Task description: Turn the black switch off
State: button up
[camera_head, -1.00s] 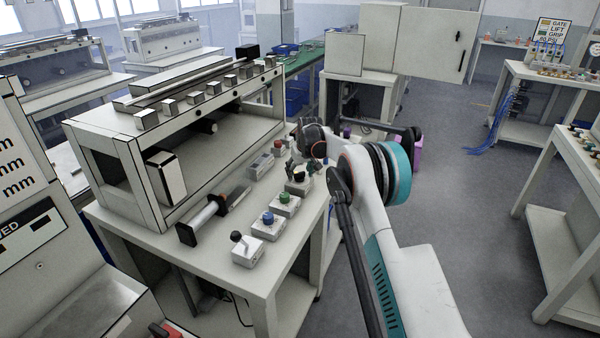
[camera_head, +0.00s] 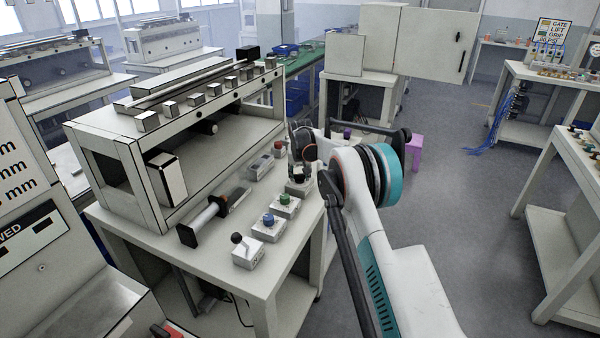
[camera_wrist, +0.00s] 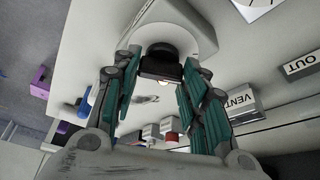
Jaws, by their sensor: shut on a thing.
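The black switch (camera_head: 298,174) is a black knob on a pale box at the right edge of the bench, in the row of switches. It is partly hidden by my gripper (camera_head: 301,157) in the head view. In the wrist view the black knob (camera_wrist: 160,64) sits on a round pale base between the tips of my teal-padded fingers (camera_wrist: 158,72). My gripper is shut on the knob from above. Any mark showing the switch position is hidden.
A green button box (camera_head: 285,202), a blue button box (camera_head: 268,224) and a lever box (camera_head: 246,252) stand nearer along the bench. A red button box (camera_head: 279,149) stands just behind. A large machine frame (camera_head: 130,165) fills the bench's left side.

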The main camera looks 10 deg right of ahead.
jog(key=m, duration=0.2)
jog(key=m+g+h, duration=0.1)
jog(key=m, duration=0.1)
jog(key=shift+a+m+h+p, duration=0.15)
jog(key=shift+m+h+p, duration=0.15)
jog(key=shift+m+p, duration=0.1)
dwell(0.4)
jog(key=o, duration=1.1)
jog(key=shift+c, duration=0.2)
jog(key=v, duration=1.2)
jog(key=shift+a+f, duration=0.1)
